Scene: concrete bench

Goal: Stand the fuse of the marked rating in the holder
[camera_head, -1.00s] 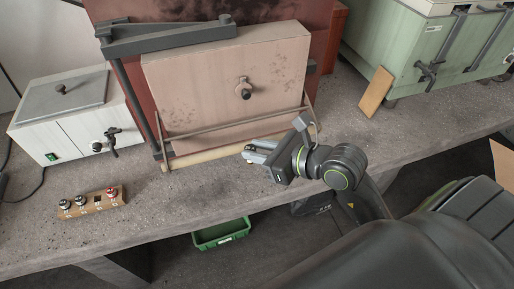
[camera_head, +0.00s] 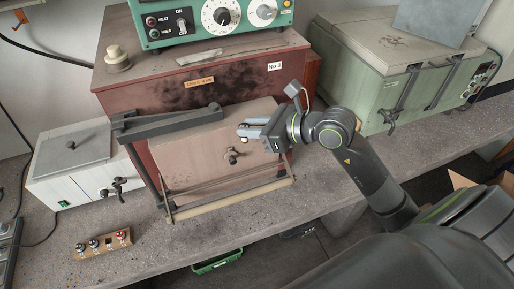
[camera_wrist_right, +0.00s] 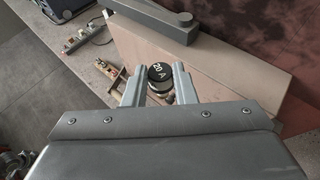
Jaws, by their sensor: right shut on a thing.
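My right gripper (camera_head: 244,130) is in front of the upper part of the pink furnace door, above its knob. It is shut on a fuse (camera_wrist_right: 158,73) with a round black cap marked "20 A", which sits between the two fingers in the right wrist view. The holder (camera_head: 103,246) is a small wooden block on the bench at the lower left, well away from the gripper. Several small pieces stand in it, including a red-topped one at its right end. The marking on the holder is too small to read. My left gripper is not in view.
The red furnace's pink door (camera_head: 205,158) and its pale crossbar (camera_head: 232,200) stand close to the right gripper. A white box (camera_head: 78,165) is behind the holder, and a green oven (camera_head: 385,70) is at right. The bench between holder and crossbar is clear.

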